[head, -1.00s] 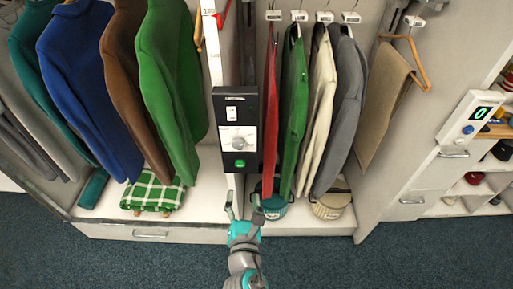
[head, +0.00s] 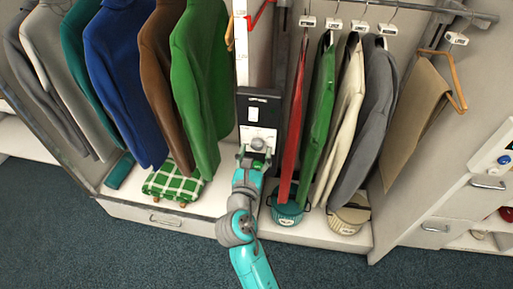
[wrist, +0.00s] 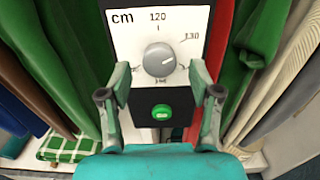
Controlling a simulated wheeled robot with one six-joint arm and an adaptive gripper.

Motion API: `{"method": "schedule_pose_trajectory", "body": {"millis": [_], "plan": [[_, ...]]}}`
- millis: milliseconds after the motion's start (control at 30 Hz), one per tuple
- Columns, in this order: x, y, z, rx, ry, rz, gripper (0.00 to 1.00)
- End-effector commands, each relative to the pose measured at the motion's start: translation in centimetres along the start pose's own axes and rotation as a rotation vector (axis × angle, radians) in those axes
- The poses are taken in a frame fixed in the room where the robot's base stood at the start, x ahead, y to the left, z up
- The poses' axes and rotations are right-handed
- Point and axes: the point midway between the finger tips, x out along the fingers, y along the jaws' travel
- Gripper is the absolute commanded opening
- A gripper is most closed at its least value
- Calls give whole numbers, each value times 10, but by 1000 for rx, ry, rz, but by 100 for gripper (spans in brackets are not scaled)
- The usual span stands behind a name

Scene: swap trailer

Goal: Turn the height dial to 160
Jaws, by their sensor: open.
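The height dial (wrist: 158,60) is a round grey knob on a white plate marked "cm", with 120 above it and 130 at its upper right. Its other numbers are partly hidden or too small to read, and I cannot tell its setting. It also shows small in the head view (head: 258,144), on the black control box (head: 258,105). My gripper (wrist: 160,76) is open, its fingertips to the left and right of the dial's lower part, with nothing held. I cannot tell whether they touch it. A green button (wrist: 162,112) sits below the dial, between the fingers.
A white switch (head: 253,113) is on the box above the dial. Jackets (head: 198,90) hang to the left, and trousers (head: 323,110) hang close on the right.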

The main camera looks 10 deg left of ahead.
Motion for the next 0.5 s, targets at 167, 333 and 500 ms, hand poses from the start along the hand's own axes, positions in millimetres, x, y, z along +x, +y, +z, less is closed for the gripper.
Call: {"method": "schedule_pose_trajectory", "body": {"millis": [167, 333, 500], "plan": [[18, 0, 0, 1, 0, 1, 64], [23, 0, -1, 1, 1, 1, 64], [23, 0, 0, 1, 1, 1, 64]]}}
